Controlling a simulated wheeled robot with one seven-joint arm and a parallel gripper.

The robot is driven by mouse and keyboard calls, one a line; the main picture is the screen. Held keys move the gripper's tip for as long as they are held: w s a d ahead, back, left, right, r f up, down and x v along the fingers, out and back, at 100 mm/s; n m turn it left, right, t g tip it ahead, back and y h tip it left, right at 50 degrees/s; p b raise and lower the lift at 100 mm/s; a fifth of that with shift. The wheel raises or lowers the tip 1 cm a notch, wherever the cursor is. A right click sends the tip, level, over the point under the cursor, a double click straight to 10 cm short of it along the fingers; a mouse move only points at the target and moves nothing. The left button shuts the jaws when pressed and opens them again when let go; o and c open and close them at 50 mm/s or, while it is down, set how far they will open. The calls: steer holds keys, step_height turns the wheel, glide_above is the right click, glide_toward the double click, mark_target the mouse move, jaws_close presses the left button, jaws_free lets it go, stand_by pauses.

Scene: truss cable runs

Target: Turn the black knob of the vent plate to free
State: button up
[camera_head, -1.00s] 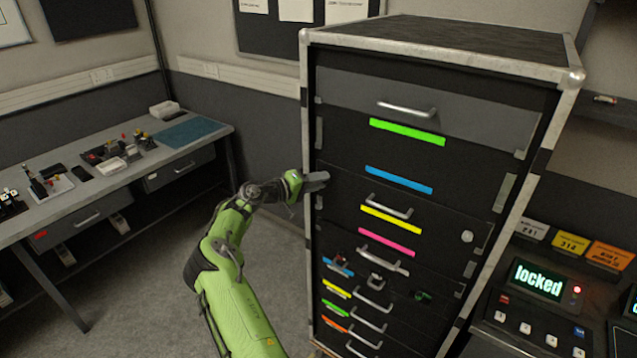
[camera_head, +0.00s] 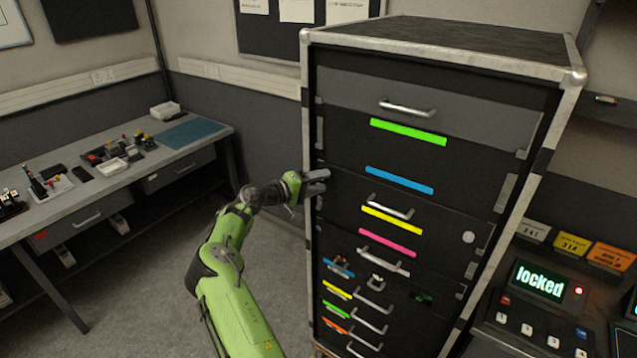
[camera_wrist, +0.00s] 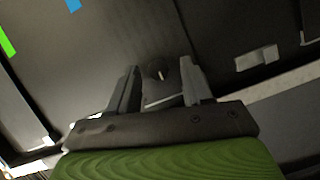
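The black knob (camera_wrist: 158,72) shows in the wrist view as a small dark round shape with a pale mark, on a dark panel (camera_wrist: 105,35) that appears to be the vent plate. My gripper (camera_wrist: 160,66) is open, with one finger on each side of the knob in this view. I cannot tell whether the fingertips reach it or touch it. In the head view, my gripper (camera_head: 318,182) is at the left edge of the rack's front, level with the blue strip. The knob cannot be made out there.
The rack (camera_head: 440,32) has pale metal edges, several handles and coloured strips. A workbench (camera_head: 100,195) with small items stands at the left. A console (camera_head: 540,300) reading "locked" is at the lower right. The floor between bench and rack is clear.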

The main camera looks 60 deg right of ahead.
steer(key=b+v, duration=0.1)
steer(key=v, duration=1.4)
steer(key=shift+w+a+b, duration=0.2)
steer(key=shift+a+b, duration=0.15)
steer(key=shift+b, duration=0.05)
steer(key=shift+r, duration=0.15)
